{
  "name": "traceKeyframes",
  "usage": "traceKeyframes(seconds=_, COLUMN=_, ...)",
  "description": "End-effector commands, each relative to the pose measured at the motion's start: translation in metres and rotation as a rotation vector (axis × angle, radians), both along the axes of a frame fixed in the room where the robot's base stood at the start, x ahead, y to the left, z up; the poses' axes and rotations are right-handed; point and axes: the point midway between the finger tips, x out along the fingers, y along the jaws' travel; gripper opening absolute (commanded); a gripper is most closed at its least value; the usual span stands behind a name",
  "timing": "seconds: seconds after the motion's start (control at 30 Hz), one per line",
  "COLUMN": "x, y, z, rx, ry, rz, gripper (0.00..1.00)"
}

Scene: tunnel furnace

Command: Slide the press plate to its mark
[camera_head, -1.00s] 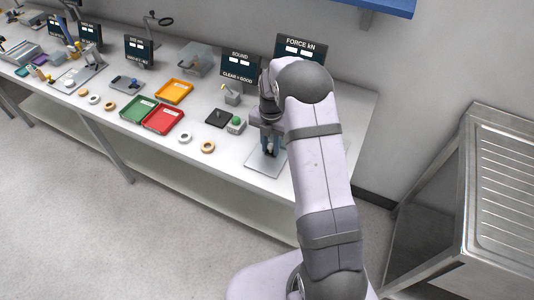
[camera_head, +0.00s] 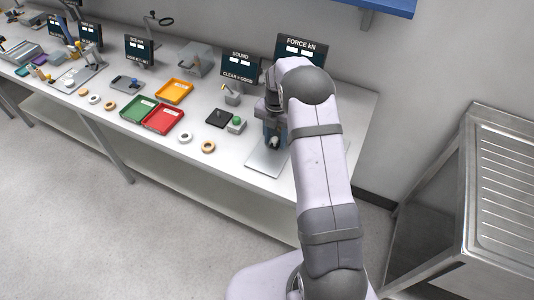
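A flat grey plate (camera_head: 262,164), which looks like the press plate or its base, lies on the bench at its right end, partly hidden by my arm. My gripper (camera_head: 274,143) is over the back part of this plate, pointing down, in front of the FORCE kN display (camera_head: 300,48). The fingers are small, dark and partly covered by my arm, so I cannot tell whether they are open or touch anything. I cannot make out a mark in this view.
Left of my gripper are a green-topped block (camera_head: 236,124), a black plate (camera_head: 219,117) and two rings (camera_head: 185,138). Red (camera_head: 163,120), green (camera_head: 139,108) and orange (camera_head: 174,91) trays stand further left. A metal rack (camera_head: 497,180) stands at the right.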

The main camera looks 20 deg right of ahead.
Motion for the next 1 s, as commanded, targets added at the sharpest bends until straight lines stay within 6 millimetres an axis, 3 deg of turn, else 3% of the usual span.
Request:
traceKeyframes(seconds=0.03, x=-0.001, y=0.001, z=-0.001, rx=0.001, ry=0.003, rz=0.0, gripper=0.5)
traceKeyframes(seconds=0.13, x=-0.002, y=0.001, z=-0.001, rx=0.002, ry=0.005, rz=0.0, gripper=0.72)
traceKeyframes(seconds=0.57, x=-0.003, y=0.003, z=0.004, rx=0.004, ry=0.008, rz=0.0, gripper=0.72)
traceKeyframes(seconds=1.0, x=-0.002, y=0.003, z=0.05, rx=0.004, ry=0.007, rz=0.0, gripper=0.72)
